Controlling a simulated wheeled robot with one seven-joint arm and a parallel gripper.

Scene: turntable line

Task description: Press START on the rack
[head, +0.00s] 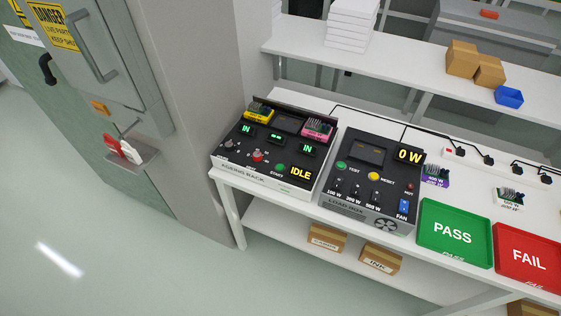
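The ageing rack (265,178) is a black-topped box with a pale front, at the left end of the white bench. Its green START button (281,167) sits near the front edge, left of a yellow IDLE display (301,172). A yellow module (259,112) and a pink module (317,129) sit in its back slots, with green IN displays (246,129) in front of them. A red knob or switch (258,156) is left of the button. My gripper is not in view.
The load box (367,210) showing 0 W stands right of the rack. Green PASS tray (453,258) and red FAIL tray (528,282) lie further right. A purple module (436,178) is behind the PASS tray. A grey pillar (192,110) stands left; the floor in front is clear.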

